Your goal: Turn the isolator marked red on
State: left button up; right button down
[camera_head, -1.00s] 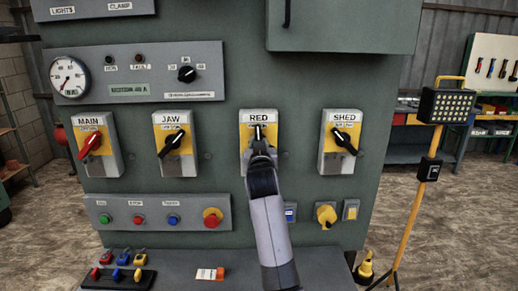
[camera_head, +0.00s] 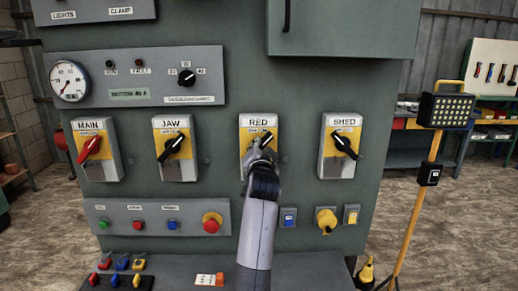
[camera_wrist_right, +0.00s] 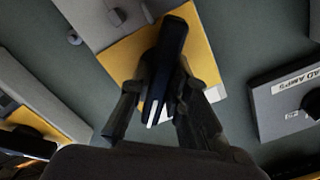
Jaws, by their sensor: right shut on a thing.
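The isolator marked RED (camera_head: 246,165) is a grey box with a yellow plate on the green cabinet, third in the row. Its black handle (camera_head: 266,138) is tilted, with its upper end to the right. My right gripper (camera_head: 257,147) is at this handle and hides its lower part. In the right wrist view, the gripper (camera_wrist_right: 161,98) has its fingers on both sides of the black handle (camera_wrist_right: 171,45), shut on it, over the yellow plate (camera_wrist_right: 203,58). My left gripper is not in view.
The MAIN (camera_head: 87,174), JAW (camera_head: 171,170) and SHED (camera_head: 334,168) isolators flank the RED one. A button panel (camera_head: 185,227) is below, and a shelf (camera_head: 180,270) holds padlocks. A cabinet box (camera_head: 345,25) juts out above. A yellow work lamp (camera_head: 446,109) stands at right.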

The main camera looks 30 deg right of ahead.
jog(key=shift+m, duration=0.5)
jog(key=c, duration=1.5)
grip_release()
jog(key=shift+r, duration=0.1)
notch_tip(320, 180, up, 10)
jog(key=shift+f, duration=0.1)
